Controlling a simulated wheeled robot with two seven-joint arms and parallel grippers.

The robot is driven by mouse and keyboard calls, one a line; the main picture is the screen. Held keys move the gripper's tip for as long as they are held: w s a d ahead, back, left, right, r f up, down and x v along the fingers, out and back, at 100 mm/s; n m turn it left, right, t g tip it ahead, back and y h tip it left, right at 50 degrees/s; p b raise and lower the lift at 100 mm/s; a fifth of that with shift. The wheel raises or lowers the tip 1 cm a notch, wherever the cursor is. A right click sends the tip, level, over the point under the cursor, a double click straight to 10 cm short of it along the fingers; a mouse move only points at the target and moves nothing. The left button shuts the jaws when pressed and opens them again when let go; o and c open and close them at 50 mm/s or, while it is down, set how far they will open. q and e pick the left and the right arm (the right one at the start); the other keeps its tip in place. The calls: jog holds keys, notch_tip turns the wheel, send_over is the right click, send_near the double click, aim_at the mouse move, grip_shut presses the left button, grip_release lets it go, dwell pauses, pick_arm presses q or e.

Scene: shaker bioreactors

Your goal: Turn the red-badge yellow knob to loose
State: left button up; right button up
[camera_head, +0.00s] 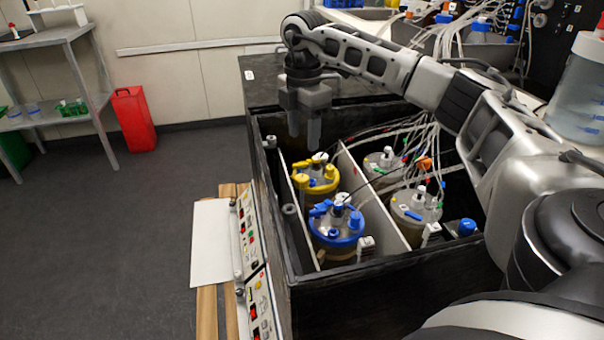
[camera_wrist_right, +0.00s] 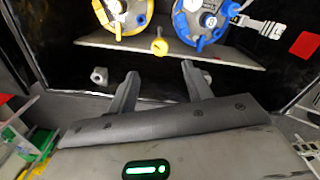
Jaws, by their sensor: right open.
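A small yellow knob (camera_wrist_right: 159,46) shows in the right wrist view at the edge of a pale panel. In the head view a yellow knob (camera_head: 301,181) shows beside the yellow-lidded vessel (camera_head: 327,185). A red square badge (camera_wrist_right: 306,45) is on the dark wall at the right of the wrist view. I cannot tell which knob it marks. My right gripper (camera_head: 304,136) is open and empty, pointing down above the yellow-lidded vessel's far left side. In the wrist view its fingers (camera_wrist_right: 160,70) are apart, with the yellow knob beyond them, untouched. My left gripper is not in view.
A blue-lidded vessel (camera_head: 337,227) stands next to the yellow one. A white divider (camera_head: 382,215) separates them from two grey-lidded vessels with tubes. The black box wall (camera_head: 280,240) surrounds them. A grey knob (camera_wrist_right: 99,75) is near my left-hand finger in the wrist view.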

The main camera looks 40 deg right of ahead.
aim_at(303, 177)
notch_tip(303, 177, down, 10)
jog(key=shift+f+b, duration=0.25)
jog(key=shift+b, duration=0.2)
jog(key=c, duration=1)
